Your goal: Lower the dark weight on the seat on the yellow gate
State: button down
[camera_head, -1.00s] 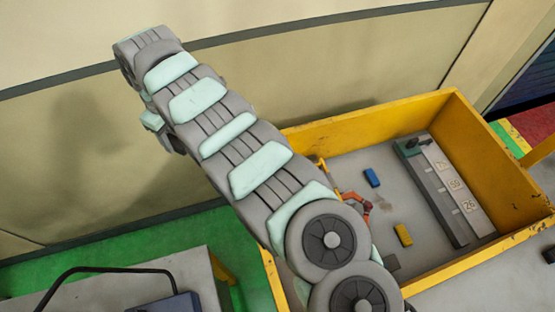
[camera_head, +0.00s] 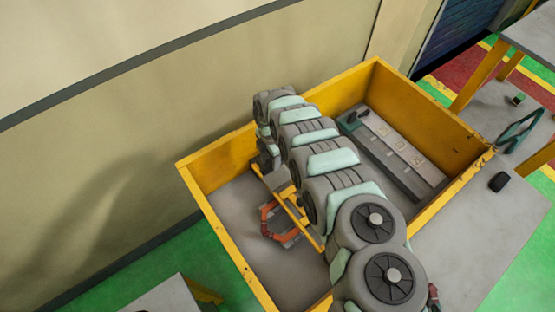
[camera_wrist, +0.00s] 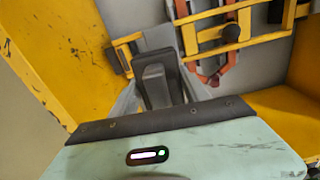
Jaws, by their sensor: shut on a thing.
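My gripper (camera_wrist: 158,82) shows in the wrist view as dark grey fingers close together. It is shut on a dark piece, which I take to be the weight; fingers and piece are hard to tell apart. In the head view my gripper (camera_head: 268,156) hangs at the far end of my arm, inside the yellow-walled box. The yellow gate (camera_head: 290,208) is a frame of bars in the box, partly behind my arm. I cannot tell whether the weight touches the seat.
The yellow box (camera_head: 235,143) has high walls around my gripper. An orange ring-shaped part (camera_head: 266,220) lies by the gate. A grey rail with numbered plates (camera_head: 393,146) stands at the right in the box. A black object (camera_head: 499,181) lies on the table outside.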

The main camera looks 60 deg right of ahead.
jog(key=shift+s+d+f+n, duration=0.2)
jog(key=shift+s+d+f, duration=0.15)
jog(key=shift+s, duration=0.2)
jog(key=shift+s+d+f+n, duration=0.2)
jog(key=shift+s+f, duration=0.15)
jog(key=shift+s, duration=0.2)
jog(key=b, duration=0.5)
send_over(278, 178)
notch_tip(278, 178, down, 5)
jog(key=shift+a+r, duration=0.1)
jog(key=shift+p, duration=0.4)
jog(key=shift+f+b, duration=0.3)
jog(key=shift+f, duration=0.05)
jog(key=shift+f+b, duration=1.15)
jog(key=shift+f, duration=0.4)
jog(key=shift+f, duration=0.1)
jog(key=shift+f+b, duration=0.8)
